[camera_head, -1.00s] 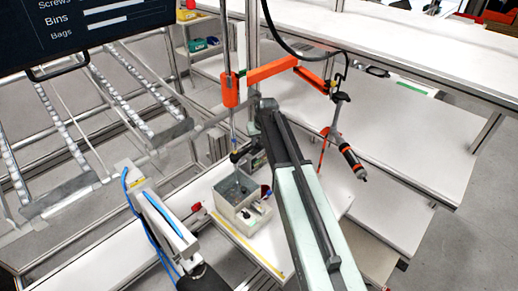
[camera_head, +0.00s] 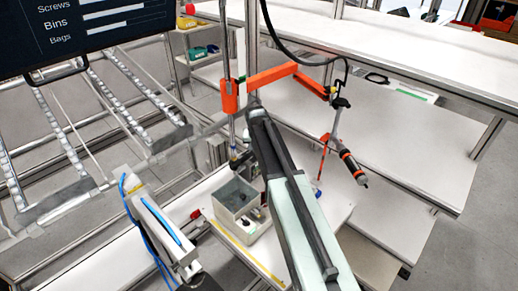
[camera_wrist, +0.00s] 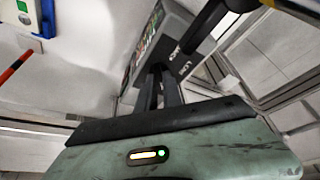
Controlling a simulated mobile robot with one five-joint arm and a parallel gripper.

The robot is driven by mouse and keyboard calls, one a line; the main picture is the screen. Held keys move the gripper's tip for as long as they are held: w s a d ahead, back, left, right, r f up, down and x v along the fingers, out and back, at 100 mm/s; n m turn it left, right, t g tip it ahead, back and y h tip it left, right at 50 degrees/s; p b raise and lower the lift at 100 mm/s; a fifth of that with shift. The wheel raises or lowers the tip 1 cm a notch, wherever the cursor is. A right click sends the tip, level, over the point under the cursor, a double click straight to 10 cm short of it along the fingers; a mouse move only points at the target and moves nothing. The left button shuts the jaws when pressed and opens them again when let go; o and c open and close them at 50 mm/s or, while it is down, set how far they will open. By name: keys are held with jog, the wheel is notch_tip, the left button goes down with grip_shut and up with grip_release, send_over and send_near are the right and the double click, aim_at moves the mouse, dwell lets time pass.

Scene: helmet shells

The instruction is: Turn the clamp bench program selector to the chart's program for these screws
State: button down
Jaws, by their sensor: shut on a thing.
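In the wrist view a dark grey box (camera_wrist: 178,38) is tilted, with white lettering that seems to read "LOW" and a coloured panel on its left side. My gripper (camera_wrist: 163,76) has its dark fingers reaching up to this box. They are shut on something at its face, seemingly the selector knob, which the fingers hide. I cannot read a pointer or setting. A dark screen (camera_head: 85,25) at the upper left shows the words Screws, Bins and Bags with pale bars. No legible program chart shows.
An orange jointed arm (camera_head: 275,72) carries a hanging screwdriver (camera_head: 351,164) to the right. A white fixture with blue hoses (camera_head: 160,225) is at lower left. Roller rails (camera_head: 65,130) lie left.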

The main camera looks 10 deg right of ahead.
jog(key=shift+m, duration=0.6)
jog(key=c, duration=1.5)
grip_release()
jog(key=shift+r, duration=0.2)
jog(key=p+v, duration=0.7)
jog(key=v, duration=0.1)
jog(key=shift+a+p, duration=0.2)
jog(key=shift+p, duration=0.15)
